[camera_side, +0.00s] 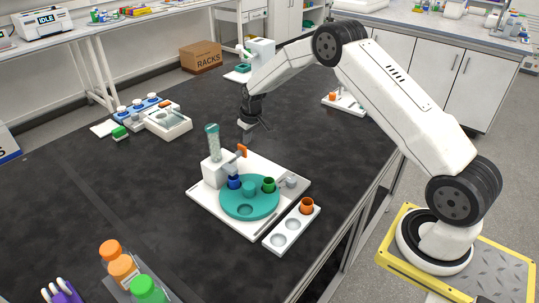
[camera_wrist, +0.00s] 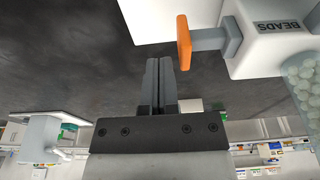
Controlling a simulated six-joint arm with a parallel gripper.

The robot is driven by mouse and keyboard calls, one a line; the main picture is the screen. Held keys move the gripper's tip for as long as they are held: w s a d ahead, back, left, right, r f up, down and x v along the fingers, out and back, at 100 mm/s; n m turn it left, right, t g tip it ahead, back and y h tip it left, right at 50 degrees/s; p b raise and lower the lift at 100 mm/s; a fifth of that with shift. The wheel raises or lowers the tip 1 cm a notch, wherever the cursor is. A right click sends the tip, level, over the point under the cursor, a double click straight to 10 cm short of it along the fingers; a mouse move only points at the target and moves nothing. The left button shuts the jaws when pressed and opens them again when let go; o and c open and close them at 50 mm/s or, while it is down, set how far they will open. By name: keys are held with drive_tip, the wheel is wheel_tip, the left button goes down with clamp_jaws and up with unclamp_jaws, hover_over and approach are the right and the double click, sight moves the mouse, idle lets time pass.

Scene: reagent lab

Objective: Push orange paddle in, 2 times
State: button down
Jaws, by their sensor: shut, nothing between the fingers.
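The orange paddle (camera_side: 241,150) sits on the end of a grey rod at the side of the white bead dispenser (camera_side: 214,172), which has a clear column of beads (camera_side: 212,143) on top. In the wrist view the paddle (camera_wrist: 184,42) stands out from the dispenser labelled BEADS (camera_wrist: 275,45), with part of the rod showing between them. My gripper (camera_wrist: 160,65) is shut and empty, its fingertips just left of the paddle with a small gap showing. In the side view my gripper (camera_side: 247,134) is behind the paddle, above the dark bench.
Bottles stand at the front left; bench behind the dispenser is mostly clear.

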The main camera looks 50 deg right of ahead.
drive_tip(key=shift+f, duration=0.15)
idle(0.5)
drive_tip(key=shift+f, duration=1.55)
drive_tip(key=shift+a, duration=0.2)
drive_tip(key=shift+w+a, duration=0.1)
drive_tip(key=shift+a, duration=1.15)
drive_tip(key=shift+d, duration=0.6)
drive_tip(key=shift+r, duration=0.1)
wheel_tip(320, 180, up, 7)
idle(0.9)
